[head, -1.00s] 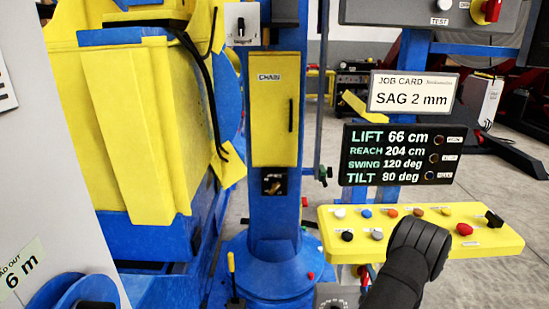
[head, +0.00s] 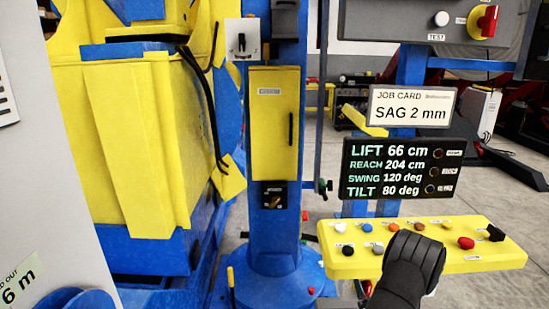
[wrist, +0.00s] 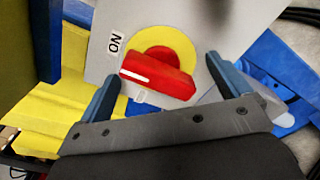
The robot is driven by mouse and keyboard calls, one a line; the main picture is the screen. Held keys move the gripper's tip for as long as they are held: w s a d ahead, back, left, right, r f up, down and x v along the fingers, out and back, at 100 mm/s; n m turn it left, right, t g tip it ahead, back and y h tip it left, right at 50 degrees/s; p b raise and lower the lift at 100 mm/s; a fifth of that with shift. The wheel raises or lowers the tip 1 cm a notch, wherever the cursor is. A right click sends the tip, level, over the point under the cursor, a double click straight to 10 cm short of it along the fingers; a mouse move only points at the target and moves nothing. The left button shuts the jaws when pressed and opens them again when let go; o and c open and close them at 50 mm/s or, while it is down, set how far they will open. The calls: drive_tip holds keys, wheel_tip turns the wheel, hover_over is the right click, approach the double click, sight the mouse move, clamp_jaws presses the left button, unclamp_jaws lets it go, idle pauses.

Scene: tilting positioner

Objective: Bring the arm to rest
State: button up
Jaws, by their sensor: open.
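My arm's black link (head: 408,268) rises at the lower right of the head view, in front of the yellow button panel (head: 355,262). My gripper shows only in the wrist view (wrist: 164,73). Its blue fingers are spread apart. A red rotary handle (wrist: 157,76) on a yellow disc (wrist: 178,38) lies between the fingers in the picture, on a grey plate marked "ON". I see no finger clearly touching the handle, and the depth between them is hard to tell.
A dark display (head: 395,168) reads lift 66 cm, reach 204 cm, swing 120 deg, tilt 80 deg. The job card (head: 411,106) above reads "SAG 2 mm". A blue column (head: 273,225) with a yellow door stands mid-view. A grey box with a red-yellow switch (head: 487,21) is at upper right.

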drive_tip(key=shift+n, duration=0.7)
drive_tip(key=shift+s, duration=1.05)
drive_tip(key=shift+o, duration=0.6)
